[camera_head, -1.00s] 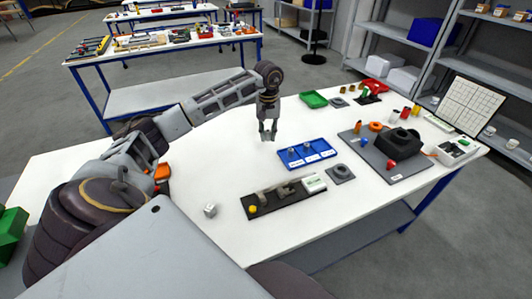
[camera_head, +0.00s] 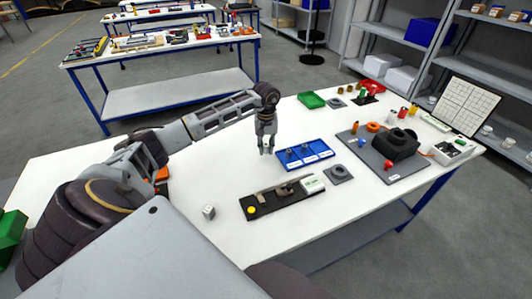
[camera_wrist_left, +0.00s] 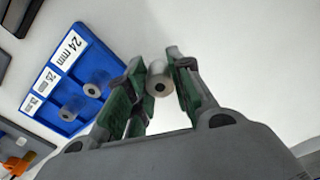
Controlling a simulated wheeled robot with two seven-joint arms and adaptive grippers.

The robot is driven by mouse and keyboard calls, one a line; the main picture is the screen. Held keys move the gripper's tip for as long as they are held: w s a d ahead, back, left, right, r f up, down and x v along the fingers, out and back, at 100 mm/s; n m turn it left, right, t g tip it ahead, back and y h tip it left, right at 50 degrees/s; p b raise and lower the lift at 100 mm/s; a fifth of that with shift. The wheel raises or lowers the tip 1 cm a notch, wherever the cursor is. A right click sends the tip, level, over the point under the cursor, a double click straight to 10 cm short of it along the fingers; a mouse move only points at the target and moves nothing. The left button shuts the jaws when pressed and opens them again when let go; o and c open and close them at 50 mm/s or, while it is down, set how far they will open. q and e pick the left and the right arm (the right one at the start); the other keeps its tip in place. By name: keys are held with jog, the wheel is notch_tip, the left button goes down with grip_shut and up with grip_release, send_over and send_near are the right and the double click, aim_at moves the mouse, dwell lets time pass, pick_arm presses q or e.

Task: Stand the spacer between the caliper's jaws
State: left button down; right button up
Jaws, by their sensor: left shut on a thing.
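My left gripper (camera_head: 266,150) is shut on a small grey metal spacer (camera_wrist_left: 159,80), a cylinder with a hole in its end, held between the green-lined fingers. It hangs above the table just left of the blue tray (camera_head: 322,146). The caliper (camera_head: 284,191) lies on a black base with a yellow knob (camera_head: 251,210) and a white display block (camera_head: 312,183), nearer than the tray. Its jaw gap is too small to judge. My right gripper is out of view.
A small grey cube (camera_head: 208,211) lies left of the caliper. A dark square piece (camera_head: 338,173) sits right of it. A grey mat (camera_head: 398,172) with a black block and coloured parts is farther right. The white tabletop left of the gripper is clear.

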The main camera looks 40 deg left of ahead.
aim_at(266, 152)
pick_arm(q)
jog(key=shift+f, duration=1.7)
jog(key=shift+f, duration=0.15)
jog(key=c, duration=1.3)
grip_release()
jog(key=shift+o, duration=0.2)
jog(key=shift+r, duration=6.15)
